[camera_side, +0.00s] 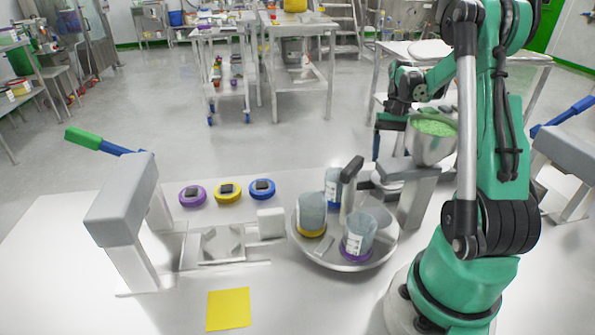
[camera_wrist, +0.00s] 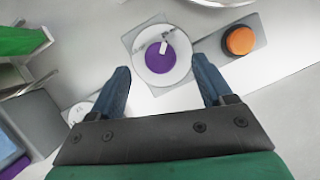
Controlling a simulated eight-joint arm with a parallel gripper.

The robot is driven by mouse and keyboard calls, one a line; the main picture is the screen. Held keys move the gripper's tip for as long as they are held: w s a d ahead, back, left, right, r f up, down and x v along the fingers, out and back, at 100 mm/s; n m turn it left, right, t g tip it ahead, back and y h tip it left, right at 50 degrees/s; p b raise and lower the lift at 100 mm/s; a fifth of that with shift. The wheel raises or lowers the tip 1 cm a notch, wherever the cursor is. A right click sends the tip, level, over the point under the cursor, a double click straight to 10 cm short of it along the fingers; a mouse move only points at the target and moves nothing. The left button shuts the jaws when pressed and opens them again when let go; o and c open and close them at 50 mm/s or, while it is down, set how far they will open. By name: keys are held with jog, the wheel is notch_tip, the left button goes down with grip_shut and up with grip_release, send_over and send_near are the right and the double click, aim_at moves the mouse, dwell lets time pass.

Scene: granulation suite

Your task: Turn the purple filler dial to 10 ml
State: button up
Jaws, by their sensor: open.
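The filler dial (camera_wrist: 170,66) shows in the wrist view as a purple disc inside a wide white ring on a grey square plate. A small pale pointer on it points towards the top of the picture; I cannot read any ml marks. My gripper (camera_wrist: 160,65) is open, with one blue finger on each side of the dial and gaps between them and the ring. I cannot tell its height above the dial. In the side view my gripper (camera_side: 378,142) is at the back, left of the funnel; the purple dial cannot be made out there.
An orange button (camera_wrist: 239,41) sits right of the dial. A steel funnel (camera_side: 432,149) holds green granules. A round tray (camera_side: 346,265) carries several beakers. Purple (camera_side: 192,195), yellow (camera_side: 228,192) and blue (camera_side: 262,188) lids lie left, near a grey press (camera_side: 122,205) and a yellow sheet (camera_side: 228,309).

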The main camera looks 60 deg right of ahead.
jog(key=shift+x, duration=1.15)
grip_shut()
jog(key=n+g+h, duration=0.1)
jog(key=n, duration=0.3)
jog(key=shift+w+n, duration=0.15)
jog(key=shift+n, duration=0.15)
jog(key=shift+g, duration=0.3)
grip_release()
